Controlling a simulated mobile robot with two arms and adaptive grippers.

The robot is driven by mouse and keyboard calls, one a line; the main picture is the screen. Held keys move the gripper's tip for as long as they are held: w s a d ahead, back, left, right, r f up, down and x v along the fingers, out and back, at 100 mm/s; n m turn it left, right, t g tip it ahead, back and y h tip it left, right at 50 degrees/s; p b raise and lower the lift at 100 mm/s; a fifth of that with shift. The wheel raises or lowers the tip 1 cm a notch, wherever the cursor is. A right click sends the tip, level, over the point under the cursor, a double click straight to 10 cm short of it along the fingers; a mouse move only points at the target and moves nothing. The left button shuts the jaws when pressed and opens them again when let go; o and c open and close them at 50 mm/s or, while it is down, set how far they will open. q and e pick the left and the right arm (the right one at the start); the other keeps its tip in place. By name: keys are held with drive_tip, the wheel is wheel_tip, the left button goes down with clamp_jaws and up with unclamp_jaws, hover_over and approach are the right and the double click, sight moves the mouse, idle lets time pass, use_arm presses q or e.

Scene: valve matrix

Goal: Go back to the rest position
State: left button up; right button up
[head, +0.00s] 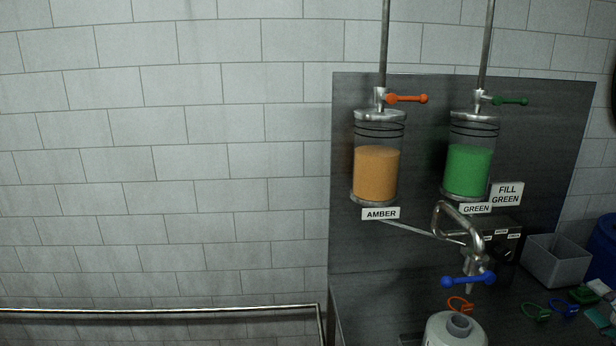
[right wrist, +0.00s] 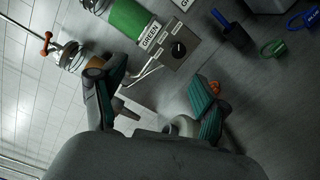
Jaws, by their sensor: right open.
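My right gripper (right wrist: 158,98) shows in the right wrist view, with its two teal-padded fingers spread apart and nothing between them. The bench and panel lie beyond it. My left gripper is in neither view. In the head view the amber tank (head: 376,172) and green tank (head: 468,170) hang on the dark panel. The orange handle (head: 408,98) and green handle (head: 511,101) above them lie level, pointing right. The blue handle (head: 468,280) lies across the spout (head: 472,240). A white bottle (head: 452,332) stands below the spout, its lower part cut off.
A sign (head: 507,195) reads FILL GREEN. A grey bin (head: 556,262) stands at the right of the bench, with a blue container (head: 604,245) beside it. Orange, green and blue rings lie on the bench. A metal rail (head: 160,309) runs along the tiled wall at left.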

drive_tip(key=s+a+f+m+g+h, duration=0.3)
drive_tip(key=s+a+f+m, duration=0.3)
drive_tip(key=f, duration=0.4)
drive_tip(key=s+a+f+m+g+h, duration=0.35)
drive_tip(key=a+f+m, duration=0.35)
drive_tip(key=f+m, duration=0.25)
drive_tip(key=s+a+f+m+g+y, duration=0.2)
drive_tip(key=s+a+g+y, duration=0.15)
drive_tip(key=s+a, duration=0.7)
drive_tip(key=s+a+f+m+g+y, duration=0.3)
drive_tip(key=s+a+g, duration=0.3)
drive_tip(key=a, duration=0.7)
wheel_tip(320, 180, down, 32)
drive_tip(key=s+b, duration=0.2)
drive_tip(key=b, duration=0.4)
use_arm(q)
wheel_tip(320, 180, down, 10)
drive_tip(key=b, duration=0.4)
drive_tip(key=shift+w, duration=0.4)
use_arm(e)
drive_tip(key=s+d+f, duration=0.2)
drive_tip(key=s+f, duration=0.6)
drive_tip(key=f, duration=0.2)
drive_tip(key=s+d+f+g, duration=0.1)
drive_tip(key=s+f, duration=0.8)
drive_tip(key=f, duration=0.1)
drive_tip(key=shift+d+n, duration=0.35)
drive_tip(key=shift+n, duration=0.1)
